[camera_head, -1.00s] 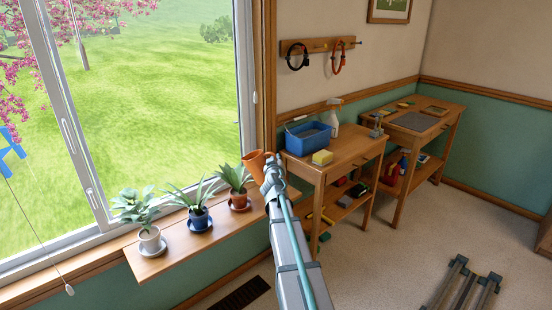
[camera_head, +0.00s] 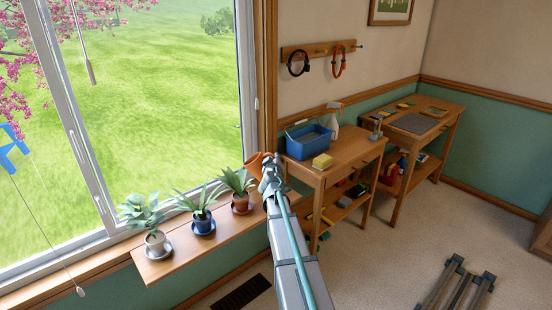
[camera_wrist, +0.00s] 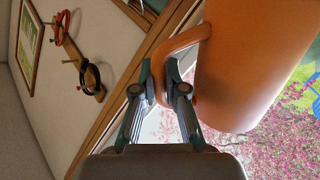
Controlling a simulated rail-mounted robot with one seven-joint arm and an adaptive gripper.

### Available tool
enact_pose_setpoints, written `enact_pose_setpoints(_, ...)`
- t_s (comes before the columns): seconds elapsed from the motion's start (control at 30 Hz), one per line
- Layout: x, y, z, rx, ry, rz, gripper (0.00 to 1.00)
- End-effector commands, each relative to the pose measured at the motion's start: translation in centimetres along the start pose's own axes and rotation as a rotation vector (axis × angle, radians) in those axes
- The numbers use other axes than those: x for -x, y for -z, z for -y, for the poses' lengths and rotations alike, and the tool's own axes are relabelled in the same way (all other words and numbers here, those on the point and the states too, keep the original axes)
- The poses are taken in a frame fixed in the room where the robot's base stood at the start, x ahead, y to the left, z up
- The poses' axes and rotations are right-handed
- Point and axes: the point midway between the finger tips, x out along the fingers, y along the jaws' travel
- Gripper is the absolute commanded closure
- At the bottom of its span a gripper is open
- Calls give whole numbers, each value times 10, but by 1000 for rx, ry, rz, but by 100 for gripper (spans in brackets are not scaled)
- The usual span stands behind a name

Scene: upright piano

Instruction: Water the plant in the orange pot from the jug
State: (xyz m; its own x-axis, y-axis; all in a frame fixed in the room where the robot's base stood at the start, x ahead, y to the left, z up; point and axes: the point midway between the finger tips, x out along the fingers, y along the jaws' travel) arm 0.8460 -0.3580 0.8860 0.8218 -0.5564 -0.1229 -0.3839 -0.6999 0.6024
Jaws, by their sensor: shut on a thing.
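The jug (camera_head: 256,164) is orange, and in the head view it is tilted to the left. My gripper (camera_head: 268,172) is shut on its handle (camera_wrist: 180,42), which shows clearly in the wrist view, where the jug body (camera_wrist: 240,65) fills the upper right. The plant (camera_head: 236,181) in the orange pot (camera_head: 241,205) stands upright at the right end of the window shelf. In the head view the jug is just above and right of its leaves. I see no water, and the jug's inside is hidden.
The window is behind. A table with a blue bin (camera_head: 308,141) and a yellow sponge (camera_head: 322,161) stands right of my arm.

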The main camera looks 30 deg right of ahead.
Motion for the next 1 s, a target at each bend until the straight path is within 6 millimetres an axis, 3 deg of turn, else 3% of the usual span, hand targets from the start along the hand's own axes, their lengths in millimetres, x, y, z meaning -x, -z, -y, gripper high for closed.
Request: enact_pose_setpoints(1.0, 2, 63, -10, 400, -2, 76, 100)
